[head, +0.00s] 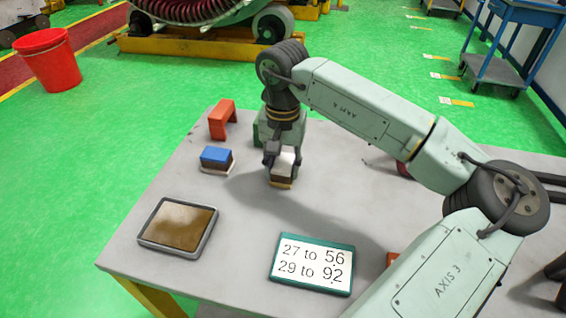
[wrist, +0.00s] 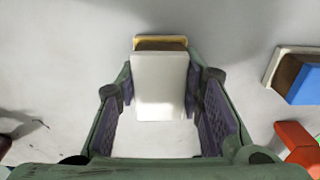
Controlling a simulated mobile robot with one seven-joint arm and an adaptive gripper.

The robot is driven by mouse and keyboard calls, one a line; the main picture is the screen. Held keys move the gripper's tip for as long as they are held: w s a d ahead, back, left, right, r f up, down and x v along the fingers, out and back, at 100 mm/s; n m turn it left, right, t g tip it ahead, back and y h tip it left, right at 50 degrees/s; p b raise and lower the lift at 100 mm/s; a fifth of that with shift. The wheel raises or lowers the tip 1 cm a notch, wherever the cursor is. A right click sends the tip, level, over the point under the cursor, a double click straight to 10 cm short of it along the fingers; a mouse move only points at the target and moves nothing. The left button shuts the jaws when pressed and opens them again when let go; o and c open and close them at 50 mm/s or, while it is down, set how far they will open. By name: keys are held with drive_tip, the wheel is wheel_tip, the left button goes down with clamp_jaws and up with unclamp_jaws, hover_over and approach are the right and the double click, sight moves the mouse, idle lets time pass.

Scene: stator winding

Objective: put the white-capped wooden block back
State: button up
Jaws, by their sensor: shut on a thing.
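The white-capped wooden block (head: 285,168) is in my gripper (head: 283,160), near the middle of the grey table (head: 235,230). In the wrist view the white cap of the block (wrist: 160,85) faces me between the two fingers of my gripper (wrist: 158,90). The fingers are shut on the block's sides. The block looks upright, with its base at or just above the table; I cannot tell if it touches. The fingers partly hide its sides.
A blue-capped block (head: 216,157) and an orange-red bridge-shaped piece (head: 222,120) stand left of my gripper. A grey-rimmed tray (head: 165,247) and a number sign (head: 312,262) lie nearer. The table between them is clear.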

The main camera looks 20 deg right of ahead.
sight(283, 164)
drive_tip(key=shift+f+b, duration=0.25)
drive_tip(key=shift+b, duration=0.1)
drive_tip(key=o, duration=1)
drive_tip(key=shift+r, duration=0.1)
drive_tip(key=shift+o, duration=0.2)
wheel_tip(283, 164, up, 12)
drive_tip(key=shift+r+b, duration=0.2)
drive_tip(key=shift+b, duration=0.25)
